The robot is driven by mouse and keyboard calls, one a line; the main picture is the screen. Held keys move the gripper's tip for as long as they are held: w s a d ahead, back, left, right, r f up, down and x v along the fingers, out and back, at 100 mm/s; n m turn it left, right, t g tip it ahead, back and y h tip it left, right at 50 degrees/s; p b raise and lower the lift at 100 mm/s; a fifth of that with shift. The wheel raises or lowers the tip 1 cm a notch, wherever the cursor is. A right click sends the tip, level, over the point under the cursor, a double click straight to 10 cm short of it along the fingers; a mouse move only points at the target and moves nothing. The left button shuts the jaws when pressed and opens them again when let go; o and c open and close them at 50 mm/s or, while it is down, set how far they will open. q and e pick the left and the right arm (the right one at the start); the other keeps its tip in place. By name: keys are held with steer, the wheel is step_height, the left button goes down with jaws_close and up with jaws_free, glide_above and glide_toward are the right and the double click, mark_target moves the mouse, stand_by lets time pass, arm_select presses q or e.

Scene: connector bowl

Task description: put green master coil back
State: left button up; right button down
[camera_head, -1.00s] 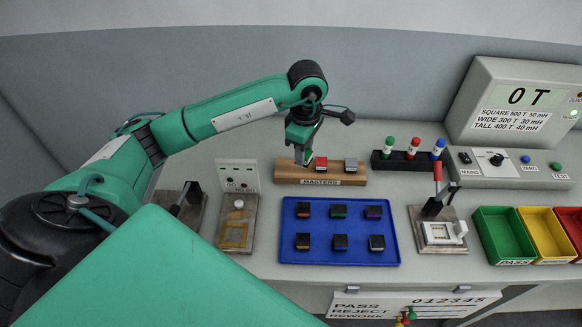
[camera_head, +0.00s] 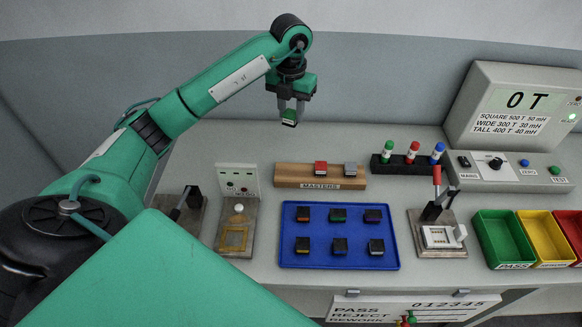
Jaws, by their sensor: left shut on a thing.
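My left gripper (camera_head: 290,108) is shut on the green master coil (camera_head: 289,118), a small dark block with a green top. It holds the coil in the air, above and behind the left end of the wooden MASTERS rack (camera_head: 292,182). The coil is clear of the rack. On the rack sit a red master coil (camera_head: 321,167) near the middle and a grey one (camera_head: 350,168) at the right. The rack's left end is bare on top. My right gripper is not in view.
A blue tray (camera_head: 340,259) with several dark coils lies in front of the rack. A go/no-go gauge (camera_head: 237,180) stands left.

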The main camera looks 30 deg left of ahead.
arm_select(q)
step_height(320, 180, down, 19)
steer(key=p, duration=0.5)
steer(key=shift+r, duration=0.1)
steer(key=shift+f, duration=0.25)
steer(key=o, duration=1)
